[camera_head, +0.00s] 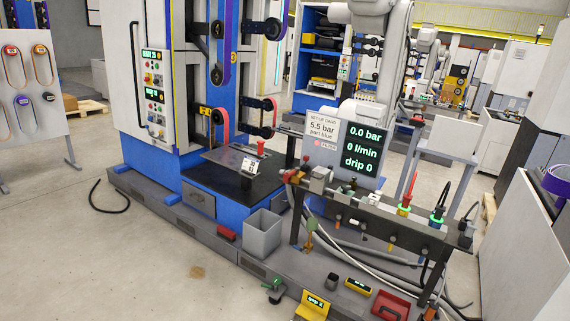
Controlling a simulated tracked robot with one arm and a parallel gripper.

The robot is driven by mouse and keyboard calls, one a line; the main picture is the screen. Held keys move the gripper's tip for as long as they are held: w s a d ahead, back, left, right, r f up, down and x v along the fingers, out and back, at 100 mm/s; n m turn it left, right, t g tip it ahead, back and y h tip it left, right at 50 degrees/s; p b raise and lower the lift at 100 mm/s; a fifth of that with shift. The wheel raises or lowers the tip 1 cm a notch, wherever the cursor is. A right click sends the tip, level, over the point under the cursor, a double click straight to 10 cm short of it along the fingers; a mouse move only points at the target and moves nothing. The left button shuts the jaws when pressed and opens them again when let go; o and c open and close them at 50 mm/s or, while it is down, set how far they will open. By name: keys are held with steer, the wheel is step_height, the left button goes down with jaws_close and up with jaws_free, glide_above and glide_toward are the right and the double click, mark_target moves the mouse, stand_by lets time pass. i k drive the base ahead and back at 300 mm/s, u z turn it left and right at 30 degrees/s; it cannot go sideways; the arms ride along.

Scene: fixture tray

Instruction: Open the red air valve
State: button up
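A small red part (291,176), which looks like the red air valve, sits at the left end of the dark fixture rail (400,232), in the middle of the view. It is small, and I cannot tell how its handle is turned. Above it a display (362,148) reads 0.0 bar, 0 l/min and drip 0. A set-up card (323,138) beside the display reads 5.5 bar, port blue. My gripper does not show in the view.
A grey open bin (263,233) stands left of the rail on the grey base. Red and green-lit connectors (404,205) with cables stand on the rail's right part. A red tray (391,305) and a yellow display box (313,304) lie in front. The floor at left is mostly clear.

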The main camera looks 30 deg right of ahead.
mark_target(297, 170)
steer(key=z, duration=0.4)
steer(key=i, duration=3.45)
steer(key=z, duration=0.4)
steer(key=i, duration=0.5)
steer(key=z, duration=0.5)
